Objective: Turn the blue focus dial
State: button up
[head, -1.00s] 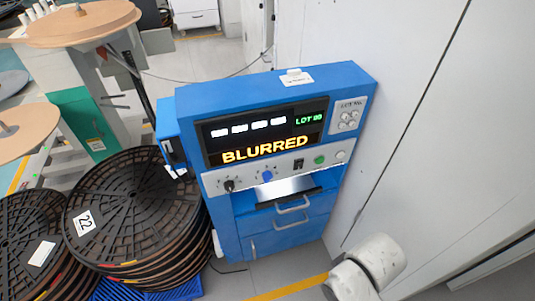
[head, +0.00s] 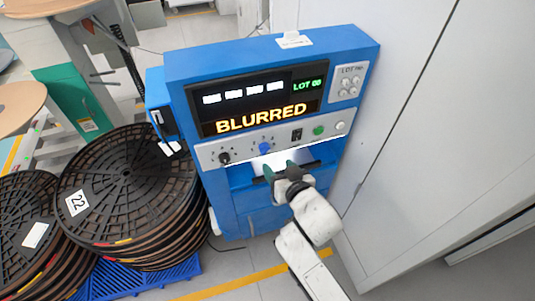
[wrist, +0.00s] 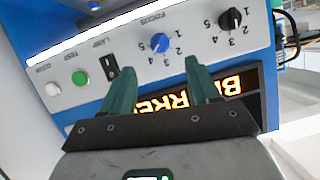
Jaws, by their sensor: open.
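The blue focus dial (head: 265,148) sits on the white control strip of the blue machine. It also shows in the wrist view (wrist: 159,42), with numbers around it and its pointer mark hard to read. My gripper (head: 279,167) is just below and slightly right of the dial in the head view. Its two green fingers are spread and empty. In the wrist view my gripper (wrist: 158,68) has the dial beyond the fingertips, roughly centred between them. No contact with the dial shows. The display (head: 261,117) reads BLURRED in orange.
A black dial (head: 224,158) is left of the blue one. A black lamp switch (head: 297,134), a green button (head: 318,130) and a white button (head: 340,126) are to its right. Stacked black reels (head: 130,185) stand left, and a pale wall (head: 420,150) is close on the right.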

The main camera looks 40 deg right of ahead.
aim_at(266, 152)
jog(key=x, duration=1)
jog(key=c, duration=1)
